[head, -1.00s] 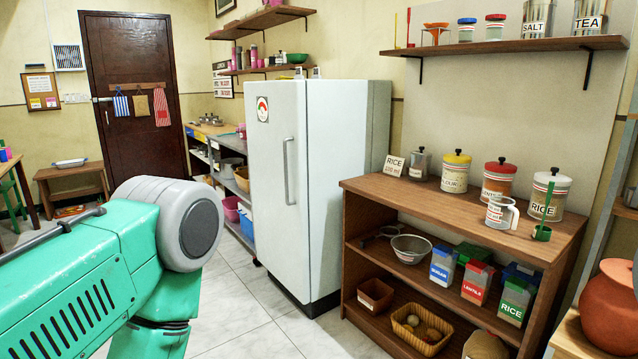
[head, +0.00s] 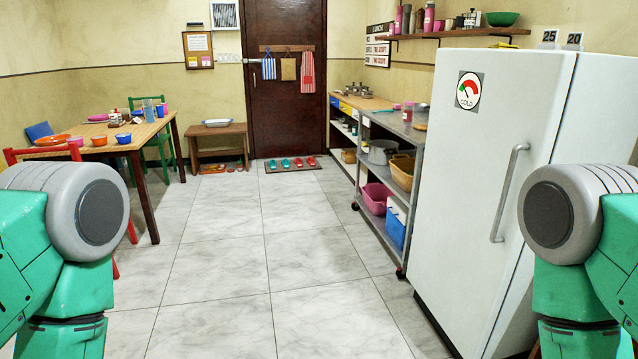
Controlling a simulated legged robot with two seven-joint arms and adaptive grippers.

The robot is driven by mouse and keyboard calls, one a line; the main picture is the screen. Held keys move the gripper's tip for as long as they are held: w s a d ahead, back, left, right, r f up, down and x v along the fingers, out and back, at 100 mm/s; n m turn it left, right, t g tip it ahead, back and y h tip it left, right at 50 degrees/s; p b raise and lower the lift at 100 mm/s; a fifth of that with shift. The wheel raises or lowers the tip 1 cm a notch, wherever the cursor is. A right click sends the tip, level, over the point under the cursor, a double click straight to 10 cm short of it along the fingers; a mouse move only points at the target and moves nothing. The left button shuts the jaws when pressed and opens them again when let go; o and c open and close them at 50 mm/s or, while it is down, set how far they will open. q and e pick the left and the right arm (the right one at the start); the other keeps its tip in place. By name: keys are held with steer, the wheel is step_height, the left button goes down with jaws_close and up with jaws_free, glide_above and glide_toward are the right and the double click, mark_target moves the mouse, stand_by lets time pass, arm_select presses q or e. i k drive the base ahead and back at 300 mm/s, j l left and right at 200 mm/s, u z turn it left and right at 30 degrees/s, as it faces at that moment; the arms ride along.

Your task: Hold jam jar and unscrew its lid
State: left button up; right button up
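I cannot make out a jam jar or its lid for certain in the head view. Small jars and cups stand on the dining table (head: 158,135) at the left, too small to tell apart. Pink and dark containers stand on the wall shelf (head: 455,34) at the upper right. My green and grey arms show at the left and right edges, but both grippers are out of view.
A white fridge (head: 492,120) stands close on the right. Beyond it are a grey metal trolley (head: 388,127) with baskets and a counter (head: 362,102). A low bench (head: 218,131) stands at the back. The tiled floor (head: 245,240) is clear in the middle.

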mark_target(408, 110)
steer(key=i+u, duration=0.3)
steer(key=i, duration=1.7)
steer(key=i+j+z, duration=0.15)
steer(key=i+z, duration=0.2)
steer(key=i, duration=0.3)
steer(key=i+j+z, duration=0.35)
steer(key=i, duration=0.3)
steer(key=i+j+z, duration=0.35)
steer(key=i+j, duration=0.1)
steer(key=i, duration=0.1)
